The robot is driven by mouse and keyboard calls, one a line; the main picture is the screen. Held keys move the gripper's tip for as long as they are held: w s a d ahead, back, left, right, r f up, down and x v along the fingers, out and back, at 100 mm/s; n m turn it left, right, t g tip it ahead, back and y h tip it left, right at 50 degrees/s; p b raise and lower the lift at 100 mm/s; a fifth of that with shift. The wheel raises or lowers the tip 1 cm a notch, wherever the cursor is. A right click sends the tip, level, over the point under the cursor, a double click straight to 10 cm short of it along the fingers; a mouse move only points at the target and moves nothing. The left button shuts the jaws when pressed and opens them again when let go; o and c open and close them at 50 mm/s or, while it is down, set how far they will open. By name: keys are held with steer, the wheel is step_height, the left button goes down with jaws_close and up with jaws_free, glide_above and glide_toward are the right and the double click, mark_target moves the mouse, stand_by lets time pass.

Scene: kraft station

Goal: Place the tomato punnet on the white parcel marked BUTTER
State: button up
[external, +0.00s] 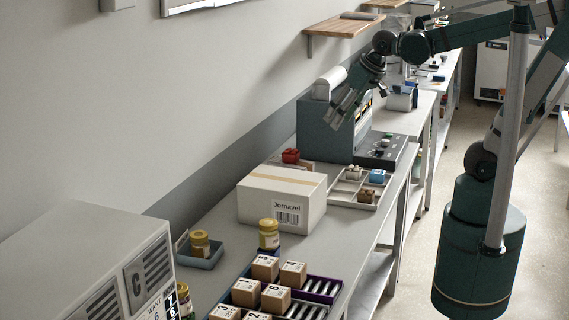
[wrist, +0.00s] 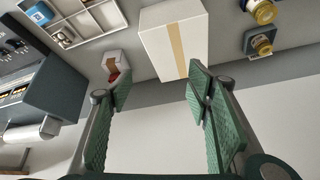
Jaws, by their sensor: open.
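A small red item (external: 291,155), probably the tomato punnet, is behind the large parcel near the wall. In the wrist view its red part (wrist: 113,76) shows beside my left finger, against a small white and brown box. No BUTTER marking is legible; a small whitish parcel (external: 354,173) sits in the divided tray (external: 340,196), but I cannot tell if it is the one named. My gripper (external: 343,112) is open and empty, high above the bench in front of the grey machine. Both fingers show apart in the wrist view (wrist: 160,90).
A large parcel labelled Jornavel (external: 270,208) stands mid-bench. The tray also holds a blue parcel (external: 377,176) and a brown one (external: 367,195). The grey machine (external: 328,128) stands behind. Jars (external: 268,234) and several brown cartons (external: 265,266) are nearer the camera.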

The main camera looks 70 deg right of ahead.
steer(key=s+a+f+n+t+y, duration=0.1)
steer(key=s+a+f+n, duration=0.1)
steer(key=s, duration=0.5)
steer(key=shift+s+a+n+t, duration=0.35)
steer(key=shift+a+n, duration=0.55)
steer(key=shift+a, duration=0.3)
steer(key=shift+f, duration=0.1)
